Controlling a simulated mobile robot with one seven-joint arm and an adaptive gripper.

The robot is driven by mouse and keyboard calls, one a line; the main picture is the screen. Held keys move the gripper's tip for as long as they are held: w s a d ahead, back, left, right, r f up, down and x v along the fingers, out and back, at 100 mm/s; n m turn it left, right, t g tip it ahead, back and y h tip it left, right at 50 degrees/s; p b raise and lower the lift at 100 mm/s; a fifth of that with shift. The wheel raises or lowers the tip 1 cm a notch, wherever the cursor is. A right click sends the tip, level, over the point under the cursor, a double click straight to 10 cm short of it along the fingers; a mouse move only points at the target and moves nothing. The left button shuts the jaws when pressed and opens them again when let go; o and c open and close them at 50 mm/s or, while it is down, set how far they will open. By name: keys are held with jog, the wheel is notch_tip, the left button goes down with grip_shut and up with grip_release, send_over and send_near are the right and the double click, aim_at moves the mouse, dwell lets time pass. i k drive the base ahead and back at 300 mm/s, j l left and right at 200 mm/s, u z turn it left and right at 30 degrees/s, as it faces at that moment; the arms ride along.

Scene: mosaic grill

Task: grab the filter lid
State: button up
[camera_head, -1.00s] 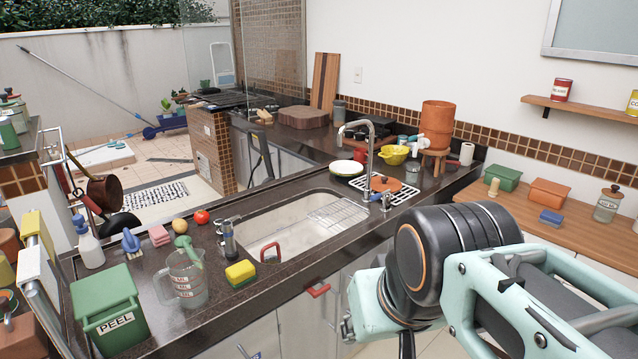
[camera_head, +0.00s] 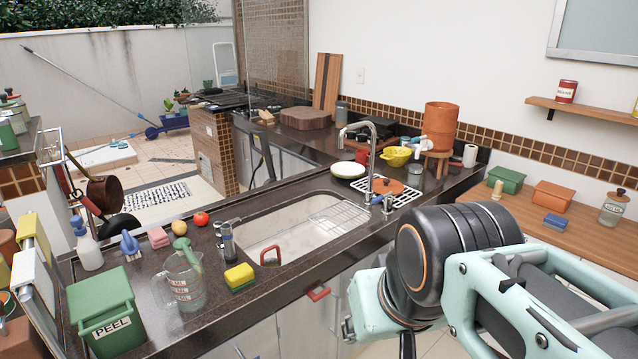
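A round terracotta lid (camera_head: 388,186) with a small knob lies on the white wire rack (camera_head: 405,199) on the counter, right of the sink and behind the tap. It looks like the filter lid. The orange clay filter (camera_head: 440,118) stands farther back on a small wooden stand (camera_head: 436,155); its top looks uncovered. My arm fills the lower right of the view, in front of the counter and well short of the lid. My gripper's fingers do not show.
The tap (camera_head: 373,150) rises just left of the lid. A white plate (camera_head: 348,170), a yellow colander (camera_head: 396,156) and a metal cup (camera_head: 414,170) stand close behind it. The sink (camera_head: 290,240) is left. A wooden side counter (camera_head: 520,215) holds boxes and a jar.

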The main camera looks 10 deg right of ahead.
aim_at(383, 186)
jog(key=i+l+u, duration=0.1)
jog(key=i+l, duration=0.25)
jog(key=i+l+u, duration=0.1)
jog(key=i+l, duration=0.25)
jog(key=i+l+u, duration=0.1)
jog(key=i+l, duration=0.2)
jog(key=l, duration=0.2)
jog(key=i+l+u, duration=0.1)
jog(key=i+l, duration=0.2)
jog(key=l, duration=0.15)
jog(key=i+l+u, duration=0.1)
jog(key=i+l, duration=0.2)
jog(key=l, duration=0.15)
